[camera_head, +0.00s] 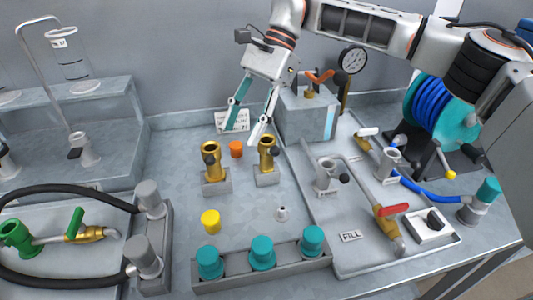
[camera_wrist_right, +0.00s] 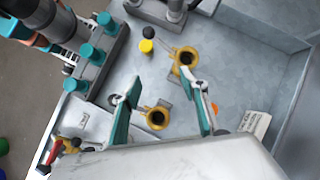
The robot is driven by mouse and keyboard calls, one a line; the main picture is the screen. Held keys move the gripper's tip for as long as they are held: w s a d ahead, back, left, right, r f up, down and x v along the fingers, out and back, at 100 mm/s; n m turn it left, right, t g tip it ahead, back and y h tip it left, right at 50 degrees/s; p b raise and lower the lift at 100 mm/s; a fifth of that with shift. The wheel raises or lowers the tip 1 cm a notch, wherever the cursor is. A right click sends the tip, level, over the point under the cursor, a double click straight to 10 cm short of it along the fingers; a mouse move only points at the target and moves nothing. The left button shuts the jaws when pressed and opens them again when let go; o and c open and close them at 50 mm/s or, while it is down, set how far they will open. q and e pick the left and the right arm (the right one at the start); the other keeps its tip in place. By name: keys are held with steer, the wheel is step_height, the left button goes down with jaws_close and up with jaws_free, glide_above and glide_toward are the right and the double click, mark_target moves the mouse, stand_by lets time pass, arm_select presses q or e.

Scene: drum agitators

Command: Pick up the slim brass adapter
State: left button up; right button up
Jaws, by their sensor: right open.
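Two brass adapters stand upright in grey holders in the head view, one on the left (camera_head: 211,160) and one on the right (camera_head: 267,152). The right one looks a little slimmer, so I take it as the slim brass adapter. In the right wrist view it is the lower one (camera_wrist_right: 157,117), and the other adapter (camera_wrist_right: 186,60) is above it. My right gripper (camera_head: 245,130) is open and empty, its teal fingers pointing down just behind and above the adapters. In the right wrist view its fingers (camera_wrist_right: 161,80) lie either side of the slim adapter. My left gripper is not seen.
An orange cap (camera_head: 236,148) and a white label card (camera_head: 232,121) lie close behind the adapters. A rack with teal caps (camera_head: 262,252) stands nearer. A grey block with a gauge (camera_head: 353,60) is at the right.

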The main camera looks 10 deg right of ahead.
mark_target(273, 138)
steer(key=w+d+f, duration=0.1)
steer(key=d, duration=0.1)
steer(key=w+d+f+h, duration=0.1)
steer(key=d, duration=0.2)
steer(key=w+d+f+h, duration=0.1)
steer(key=w+d, duration=0.1)
steer(key=d, duration=0.1)
steer(key=shift+f+t, duration=0.25)
steer(key=shift+t, duration=0.05)
steer(key=x, duration=0.3)
steer(key=shift+d+f, duration=0.15)
steer(key=shift+f, duration=0.25)
steer(key=x, duration=0.4)
steer(key=shift+f, duration=0.1)
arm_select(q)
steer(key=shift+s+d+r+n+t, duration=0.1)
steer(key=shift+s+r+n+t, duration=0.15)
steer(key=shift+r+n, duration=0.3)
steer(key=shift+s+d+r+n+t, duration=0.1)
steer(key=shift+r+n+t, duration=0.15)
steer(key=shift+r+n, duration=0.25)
arm_select(e)
jaws_close()
